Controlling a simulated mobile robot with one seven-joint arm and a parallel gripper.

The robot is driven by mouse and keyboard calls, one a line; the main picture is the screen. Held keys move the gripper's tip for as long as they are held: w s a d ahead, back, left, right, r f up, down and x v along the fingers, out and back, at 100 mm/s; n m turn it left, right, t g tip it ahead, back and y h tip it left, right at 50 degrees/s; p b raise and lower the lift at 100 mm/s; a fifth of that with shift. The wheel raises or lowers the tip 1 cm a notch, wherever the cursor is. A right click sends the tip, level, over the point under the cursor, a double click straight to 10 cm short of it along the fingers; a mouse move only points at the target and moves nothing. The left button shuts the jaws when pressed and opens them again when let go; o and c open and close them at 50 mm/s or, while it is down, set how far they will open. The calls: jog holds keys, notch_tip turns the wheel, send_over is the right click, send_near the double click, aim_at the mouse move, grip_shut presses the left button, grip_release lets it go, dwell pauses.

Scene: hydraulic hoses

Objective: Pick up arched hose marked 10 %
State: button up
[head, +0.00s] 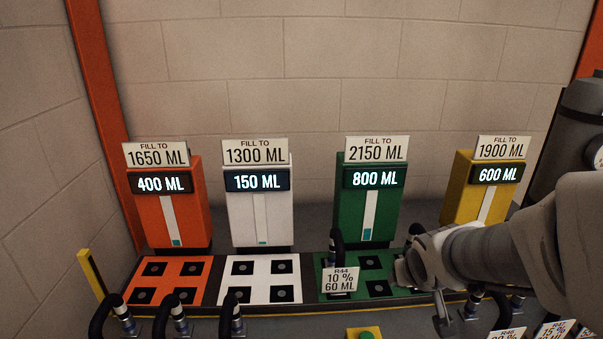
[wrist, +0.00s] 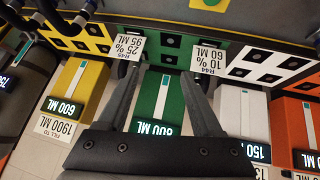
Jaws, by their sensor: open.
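The arched hose marked 10 % (head: 336,242) is black and stands at the left of the green base. Its white tag (head: 340,281) reads R44, 10 %, 60 ML and hides its lower part. The tag also shows upside down in the wrist view (wrist: 209,58), just beyond the right finger; the hose itself is hard to make out there. My gripper (wrist: 167,80) is open and empty over the green station, its fingers apart. In the head view, my arm comes in from the right and covers the right part of the green base.
A second tag (wrist: 128,45), reading 25 % and 95 ML, stands beyond the left finger. Orange (head: 170,205), white (head: 262,208), green (head: 352,215) and yellow (head: 462,185) tanks stand behind socketed bases. Black hoses line the front edge at left. A yellow-green block (head: 363,333) lies at bottom middle.

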jog(key=w+a+f+m+t+y+p, duration=0.4)
jog(key=w+a+f+m+t+y, duration=0.1)
jog(key=w+m+t+y, duration=0.2)
jog(key=shift+w+f+y, duration=0.3)
jog(key=shift+w+f, duration=0.1)
jog(key=shift+w, duration=0.1)
dwell(0.5)
jog(key=b, duration=0.5)
jog(key=shift+w+a+f+b, duration=0.15)
jog(key=shift+w+a+b, duration=0.15)
jog(key=shift+w+b, duration=0.1)
